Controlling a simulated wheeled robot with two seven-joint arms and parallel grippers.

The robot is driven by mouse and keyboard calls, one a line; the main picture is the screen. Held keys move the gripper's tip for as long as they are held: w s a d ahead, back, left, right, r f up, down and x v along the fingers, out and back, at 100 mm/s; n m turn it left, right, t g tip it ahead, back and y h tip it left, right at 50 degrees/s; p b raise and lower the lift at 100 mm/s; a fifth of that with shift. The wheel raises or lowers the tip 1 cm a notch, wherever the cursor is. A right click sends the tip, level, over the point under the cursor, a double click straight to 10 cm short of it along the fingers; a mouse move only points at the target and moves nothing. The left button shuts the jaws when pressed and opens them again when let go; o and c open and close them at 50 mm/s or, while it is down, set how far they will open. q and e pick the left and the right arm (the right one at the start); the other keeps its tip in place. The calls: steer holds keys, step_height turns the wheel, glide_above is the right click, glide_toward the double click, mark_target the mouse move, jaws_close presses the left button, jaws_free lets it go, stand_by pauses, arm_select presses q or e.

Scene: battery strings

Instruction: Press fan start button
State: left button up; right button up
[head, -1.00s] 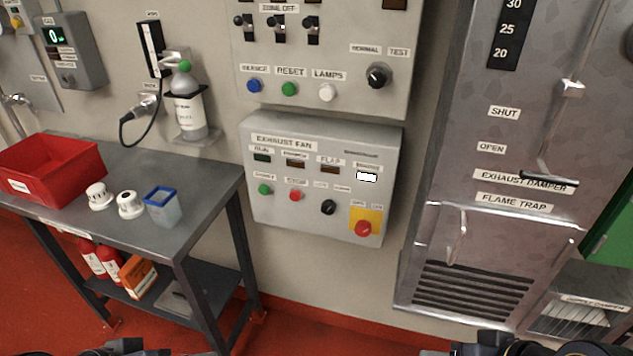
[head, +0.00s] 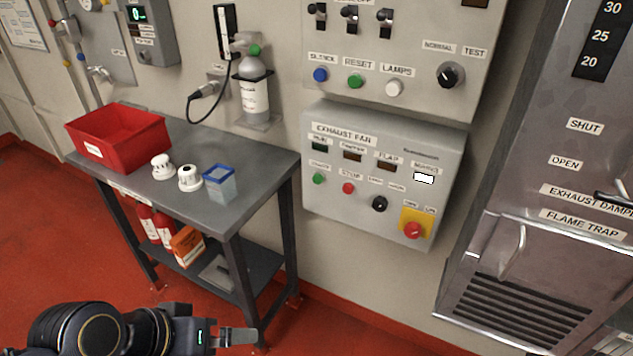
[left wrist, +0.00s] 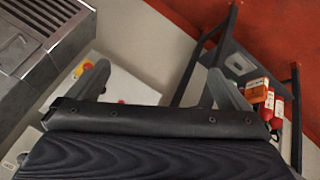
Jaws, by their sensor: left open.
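The grey exhaust fan panel (head: 335,218) is on the wall in the middle of the head view. Its green button (head: 318,178) is at the left of the lower row, probably the start button; its label is too blurred to read. A red button (head: 348,188) is beside it. My left gripper (head: 237,337) is low in the head view, below and left of the panel, apart from it. In the left wrist view its fingers (left wrist: 158,72) are spread and empty, with part of the panel (left wrist: 128,88) behind. My right gripper is out of view.
A black knob (head: 379,204) and a red button on a yellow plate (head: 413,230) are farther right on the panel. A grey table (head: 262,160) with a red bin (head: 118,140) stands left. A metal damper cabinet (head: 535,255) stands right. Floor before the panel looks clear.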

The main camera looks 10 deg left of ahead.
arm_select(q)
jaws_close()
stand_by(0.5)
stand_by(1.0)
